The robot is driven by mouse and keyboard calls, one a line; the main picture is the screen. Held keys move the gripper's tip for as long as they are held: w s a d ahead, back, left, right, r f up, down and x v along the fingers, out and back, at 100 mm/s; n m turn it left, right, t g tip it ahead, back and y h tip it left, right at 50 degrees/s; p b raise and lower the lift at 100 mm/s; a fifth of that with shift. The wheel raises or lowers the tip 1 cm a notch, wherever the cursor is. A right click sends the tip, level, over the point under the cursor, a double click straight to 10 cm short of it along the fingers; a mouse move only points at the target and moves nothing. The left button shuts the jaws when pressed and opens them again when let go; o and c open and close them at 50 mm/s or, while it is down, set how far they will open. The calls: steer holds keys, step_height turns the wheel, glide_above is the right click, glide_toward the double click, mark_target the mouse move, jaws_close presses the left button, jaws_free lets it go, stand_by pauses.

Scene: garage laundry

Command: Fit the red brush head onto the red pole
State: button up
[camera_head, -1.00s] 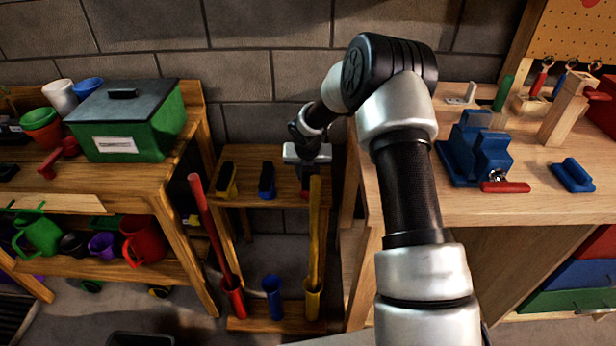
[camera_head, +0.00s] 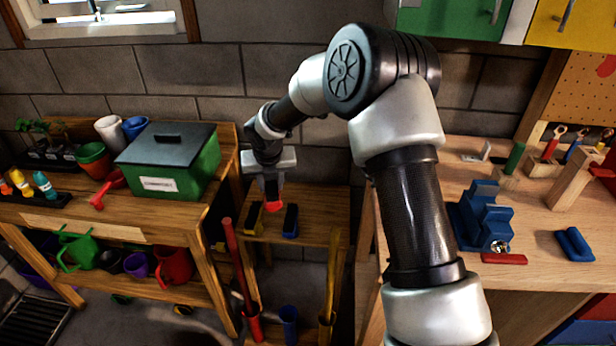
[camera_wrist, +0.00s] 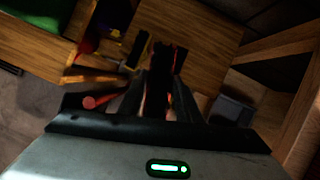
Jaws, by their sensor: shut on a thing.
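My gripper (camera_head: 271,187) is shut on the red brush head (camera_head: 273,205) and holds it in the air above the small wooden stand. Only a red patch of the head shows below the jaws; the fingers hide most of it. The red pole (camera_head: 238,262) leans slightly in a red holder (camera_head: 254,326) at the front left of the stand. Its free top end is below and left of the brush head, apart from it. In the wrist view, the dark fingers (camera_wrist: 160,85) fill the middle, and the red pole's end (camera_wrist: 92,102) shows to their left.
A yellow brush head (camera_head: 254,218) and a blue one (camera_head: 290,221) rest on the stand's shelf (camera_head: 322,210). A yellow pole (camera_head: 332,270) stands at the right, with an empty blue holder (camera_head: 289,322) between. A green box (camera_head: 190,165) is on the left bench; a workbench is right.

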steer(key=s+a+r+n+p, duration=0.1)
steer(key=s+a+r+p, duration=0.2)
steer(key=a, duration=0.3)
steer(key=s+a+r+n+y+p, duration=0.1)
steer(key=s+a+r+p, duration=0.2)
steer(key=a+r, duration=0.2)
steer(key=shift+s+a+r, duration=0.25)
steer(key=shift+a+r, duration=0.1)
steer(key=shift+a, duration=0.55)
steer(key=shift+r+p, duration=0.1)
steer(key=shift+p, duration=0.35)
steer(key=b, duration=0.5)
glide_above(227, 221)
steer(key=shift+f, duration=4.55)
steer(key=shift+f+b, duration=1.05)
steer(key=shift+f, duration=0.55)
steer(key=o, duration=1.2)
